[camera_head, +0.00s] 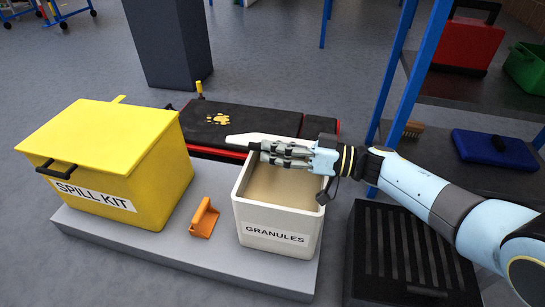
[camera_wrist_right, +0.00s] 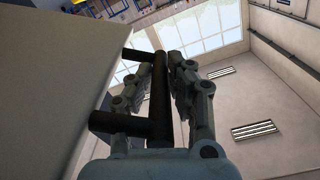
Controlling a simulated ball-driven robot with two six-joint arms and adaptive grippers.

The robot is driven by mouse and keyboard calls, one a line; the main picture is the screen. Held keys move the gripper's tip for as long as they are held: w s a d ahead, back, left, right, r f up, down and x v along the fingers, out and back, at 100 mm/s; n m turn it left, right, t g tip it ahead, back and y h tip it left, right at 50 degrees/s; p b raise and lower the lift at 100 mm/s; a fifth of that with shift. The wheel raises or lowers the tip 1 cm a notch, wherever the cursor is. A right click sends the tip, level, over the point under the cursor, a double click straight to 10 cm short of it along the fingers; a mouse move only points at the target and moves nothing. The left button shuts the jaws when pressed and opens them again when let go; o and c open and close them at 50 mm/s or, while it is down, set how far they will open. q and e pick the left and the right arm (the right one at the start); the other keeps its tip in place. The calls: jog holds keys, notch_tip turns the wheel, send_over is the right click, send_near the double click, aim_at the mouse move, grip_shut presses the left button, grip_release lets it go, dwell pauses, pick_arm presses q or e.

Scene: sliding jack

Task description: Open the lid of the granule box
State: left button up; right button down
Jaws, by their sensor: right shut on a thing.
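The granule box (camera_head: 275,229), white with a GRANULES label, stands on a low grey platform. Its top is uncovered and tan granules (camera_head: 272,187) show inside. The lid (camera_head: 258,137) is raised and shows almost edge-on as a pale strip at the box's back. In the right wrist view the lid is a broad grey panel (camera_wrist_right: 65,80) at the left, with a black bar handle (camera_wrist_right: 158,105). My right gripper (camera_head: 268,150) is over the back of the box, shut on this handle; it also shows in the wrist view (camera_wrist_right: 162,70). My left gripper is not in view.
A yellow spill kit box (camera_head: 110,150) with its lid down stands left of the granule box. An orange scoop (camera_head: 204,218) lies between them. A black and red creeper (camera_head: 240,122) is behind. A shelf rack (camera_head: 450,95) and a black slatted tray (camera_head: 405,250) are at the right.

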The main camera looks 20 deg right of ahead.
jog(key=w+d+r+m+p, duration=0.1)
jog(key=r, duration=0.1)
jog(key=w+d+r+p, duration=0.1)
jog(key=w+r, duration=0.1)
jog(key=w+d+r+m, duration=0.1)
jog(key=shift+w+r+m+p, duration=0.2)
jog(key=shift+r+m+p, duration=0.1)
jog(key=shift+r+p, duration=0.1)
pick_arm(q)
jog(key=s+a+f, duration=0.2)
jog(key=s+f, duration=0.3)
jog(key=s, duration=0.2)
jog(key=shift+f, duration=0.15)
pick_arm(e)
jog(key=w+d+r+m, duration=0.3)
jog(key=w+d+r, duration=0.1)
jog(key=w, duration=0.3)
jog(key=shift+d+r+m, duration=0.25)
jog(key=shift+d+m, duration=0.15)
jog(key=shift+w, duration=0.1)
jog(key=c, duration=1.2)
grip_release()
jog(key=shift+c, duration=0.2)
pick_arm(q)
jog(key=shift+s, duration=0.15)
pick_arm(e)
jog(key=v, duration=1.2)
